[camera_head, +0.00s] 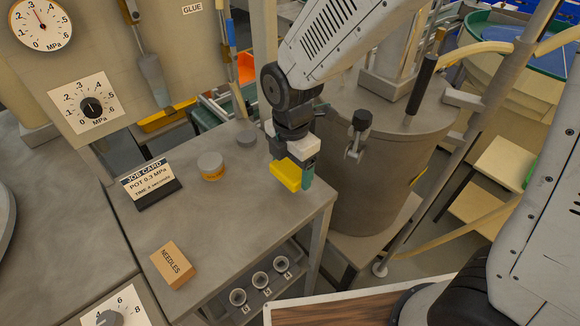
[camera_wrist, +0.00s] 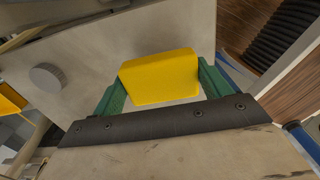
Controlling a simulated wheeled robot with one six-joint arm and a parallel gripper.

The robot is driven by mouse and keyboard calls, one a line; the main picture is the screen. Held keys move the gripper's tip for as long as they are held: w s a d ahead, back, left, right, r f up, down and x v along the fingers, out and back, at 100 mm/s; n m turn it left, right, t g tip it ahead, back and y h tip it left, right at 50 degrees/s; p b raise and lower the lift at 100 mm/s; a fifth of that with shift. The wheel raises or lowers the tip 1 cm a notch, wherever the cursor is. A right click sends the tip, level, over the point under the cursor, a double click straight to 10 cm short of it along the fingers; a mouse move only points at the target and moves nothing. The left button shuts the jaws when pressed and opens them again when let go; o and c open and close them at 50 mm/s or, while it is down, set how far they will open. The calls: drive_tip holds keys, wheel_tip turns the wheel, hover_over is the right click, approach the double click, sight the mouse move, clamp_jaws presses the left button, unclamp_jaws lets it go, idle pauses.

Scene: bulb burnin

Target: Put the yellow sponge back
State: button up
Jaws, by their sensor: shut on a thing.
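The yellow sponge (camera_head: 287,175) is a small block at the right back part of the grey bench top (camera_head: 225,235). My gripper (camera_head: 296,172) is above that part of the bench, near its right edge, and is shut on the sponge. In the wrist view the sponge (camera_wrist: 159,77) sits between the two green fingers of my gripper (camera_wrist: 160,84). I cannot tell whether the sponge touches the bench top.
Several cups (camera_head: 260,280) sit below the front edge. A large metal pot (camera_head: 375,170) stands close on the right.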

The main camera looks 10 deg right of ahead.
sight(290, 169)
drive_tip(key=shift+w+f, duration=0.1)
drive_tip(key=shift+w, duration=0.95)
drive_tip(key=shift+w+f, duration=0.15)
drive_tip(key=shift+f, duration=0.75)
drive_tip(key=shift+w+f, duration=0.15)
drive_tip(key=shift+f, duration=0.75)
drive_tip(key=shift+f, duration=0.2)
drive_tip(key=o, duration=1)
drive_tip(key=shift+c, duration=0.2)
drive_tip(key=shift+r, duration=0.15)
wheel_tip(290, 169, up, 12)
drive_tip(key=shift+r, duration=0.1)
